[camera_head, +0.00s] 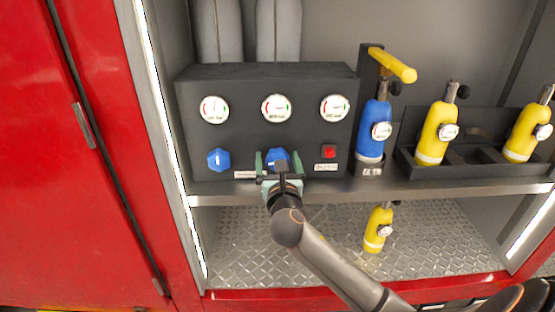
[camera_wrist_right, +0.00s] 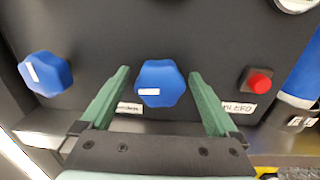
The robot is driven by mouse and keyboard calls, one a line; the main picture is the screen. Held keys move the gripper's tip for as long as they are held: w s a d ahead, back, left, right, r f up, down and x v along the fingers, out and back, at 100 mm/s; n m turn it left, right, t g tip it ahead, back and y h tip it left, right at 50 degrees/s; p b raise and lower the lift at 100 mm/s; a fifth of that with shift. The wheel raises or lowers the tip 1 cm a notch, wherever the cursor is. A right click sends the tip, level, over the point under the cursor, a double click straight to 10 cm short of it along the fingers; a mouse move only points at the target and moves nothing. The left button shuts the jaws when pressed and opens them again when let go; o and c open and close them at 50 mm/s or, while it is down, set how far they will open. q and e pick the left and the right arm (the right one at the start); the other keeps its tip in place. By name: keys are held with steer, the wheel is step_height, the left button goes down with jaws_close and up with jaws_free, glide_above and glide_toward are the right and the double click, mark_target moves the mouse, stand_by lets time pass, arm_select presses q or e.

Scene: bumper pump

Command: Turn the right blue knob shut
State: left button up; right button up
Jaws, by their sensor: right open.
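The right blue knob (camera_head: 277,158) is on the front of the black panel (camera_head: 240,135), below the middle gauge. In the right wrist view this knob (camera_wrist_right: 160,83) sits between the two green fingers, with its white mark lying level. My right gripper (camera_head: 278,165) is open around the knob, with a gap on each side and no finger clearly touching it. The left blue knob (camera_head: 218,159) is on the same panel to the left; it also shows in the right wrist view (camera_wrist_right: 45,74). My left gripper is not in view.
A red button (camera_head: 329,152) is on the panel right of the knob. Three gauges (camera_head: 276,108) line the panel above. A blue bottle (camera_head: 373,130) and yellow bottles (camera_head: 437,133) stand to the right. The shelf edge (camera_head: 330,190) runs below the panel.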

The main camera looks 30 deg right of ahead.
steer(key=c, duration=1.3)
steer(key=shift+c, duration=0.2)
steer(key=m, duration=0.3)
steer(key=shift+m+p, duration=0.4)
steer(key=m, duration=0.4)
steer(key=shift+m+h, duration=0.3)
steer(key=shift+m, duration=0.1)
steer(key=m+b, duration=0.2)
steer(key=m, duration=0.3)
steer(key=shift+f+m, duration=0.1)
steer(key=shift+m, duration=0.3)
steer(key=m+b, duration=0.1)
steer(key=m, duration=0.4)
steer(key=shift+m+h+b, duration=0.3)
steer(key=shift+h+b, duration=0.05)
steer(key=shift+h, duration=0.05)
